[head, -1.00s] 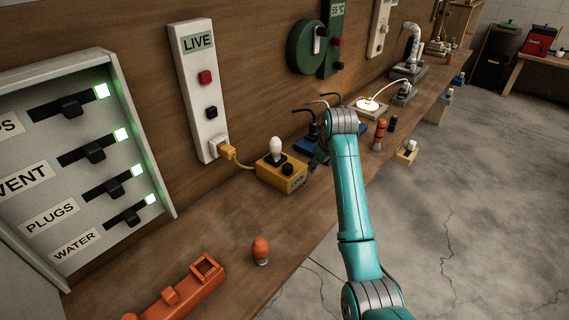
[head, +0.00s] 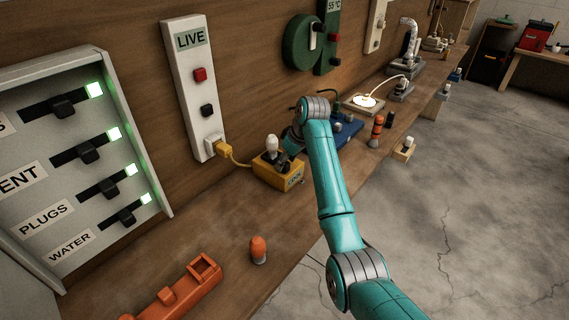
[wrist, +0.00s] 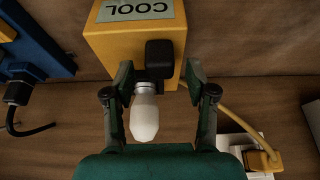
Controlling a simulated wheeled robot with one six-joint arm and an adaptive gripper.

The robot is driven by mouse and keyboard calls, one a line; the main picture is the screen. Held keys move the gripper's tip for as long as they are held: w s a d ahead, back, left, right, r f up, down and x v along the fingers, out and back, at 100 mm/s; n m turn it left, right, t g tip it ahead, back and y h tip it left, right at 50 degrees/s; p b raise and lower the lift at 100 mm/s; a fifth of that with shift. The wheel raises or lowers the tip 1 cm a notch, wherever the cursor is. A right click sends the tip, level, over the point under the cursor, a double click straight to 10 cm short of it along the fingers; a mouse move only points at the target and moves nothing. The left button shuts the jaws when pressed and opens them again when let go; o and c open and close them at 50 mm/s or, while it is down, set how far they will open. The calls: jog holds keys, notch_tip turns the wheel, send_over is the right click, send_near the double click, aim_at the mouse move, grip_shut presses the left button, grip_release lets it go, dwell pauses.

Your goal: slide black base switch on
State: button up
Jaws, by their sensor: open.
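A yellow base (head: 268,177) with a "COOL" label stands on the bench and carries a white bulb (head: 271,145). In the wrist view the yellow base (wrist: 112,42) is at the top, with its black switch (wrist: 160,52) on the face towards me and the white bulb (wrist: 145,118) just below the switch. My gripper (wrist: 160,76) is open and empty. Its fingertips lie to the left and right of the switch, with a gap on each side. In the head view my gripper (head: 289,146) is at the base, and the switch is hard to make out there.
A yellow cord runs from the base to a plug (head: 214,145) on the white "LIVE" panel (head: 188,90). A blue base (head: 345,130) stands just beyond my arm. An orange bulb (head: 258,250) and an orange holder (head: 185,290) are nearer on the bench.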

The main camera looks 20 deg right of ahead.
aim_at(293, 164)
jog(key=shift+x, duration=0.85)
grip_shut()
jog(key=shift+w+d+r, duration=0.1)
jog(key=shift+w+d, duration=0.55)
jog(key=shift+d, duration=0.2)
jog(key=shift+w+d, duration=0.65)
jog(key=shift+d, duration=0.25)
grip_release()
jog(key=shift+w+d, duration=0.1)
jog(key=v, duration=1.2)
